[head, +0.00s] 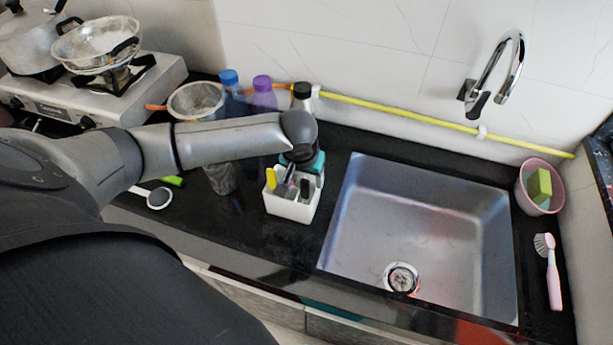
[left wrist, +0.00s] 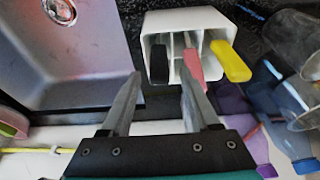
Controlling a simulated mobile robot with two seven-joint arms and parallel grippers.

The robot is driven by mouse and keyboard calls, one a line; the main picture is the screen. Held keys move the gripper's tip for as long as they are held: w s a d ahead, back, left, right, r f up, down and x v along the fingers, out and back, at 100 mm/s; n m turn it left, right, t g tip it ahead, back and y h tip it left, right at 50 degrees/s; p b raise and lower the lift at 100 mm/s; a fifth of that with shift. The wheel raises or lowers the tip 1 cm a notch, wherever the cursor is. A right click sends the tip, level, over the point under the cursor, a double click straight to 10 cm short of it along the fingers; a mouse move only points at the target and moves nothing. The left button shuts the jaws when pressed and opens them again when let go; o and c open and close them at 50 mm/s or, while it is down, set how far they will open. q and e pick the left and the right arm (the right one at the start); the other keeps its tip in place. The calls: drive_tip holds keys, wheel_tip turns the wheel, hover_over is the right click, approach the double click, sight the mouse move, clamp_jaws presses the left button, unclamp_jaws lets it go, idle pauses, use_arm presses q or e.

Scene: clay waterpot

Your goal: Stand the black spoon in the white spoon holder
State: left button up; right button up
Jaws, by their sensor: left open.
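The white spoon holder (head: 291,208) stands upright on the black counter, just left of the sink. In the left wrist view the holder (left wrist: 186,19) shows its open compartments. A black handle, seemingly the black spoon (left wrist: 157,66), stands in the compartment nearest the sink; its lower end is hidden. My left gripper (head: 297,180) is over the holder, pointing down. My right gripper is not in view.
A pink handle (left wrist: 191,66) and a yellow handle (left wrist: 232,64) share the holder. A blue-capped bottle (head: 230,80), a purple bottle (head: 264,95) and a strainer basket (head: 197,101) stand behind my arm. The sink (head: 430,220) is empty; a pink bucket (head: 531,204) stands right of it.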

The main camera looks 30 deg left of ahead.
use_arm(q)
drive_tip(key=shift+r, duration=0.15)
drive_tip(key=p+v, duration=0.2)
drive_tip(key=v, duration=1.3)
idle(0.4)
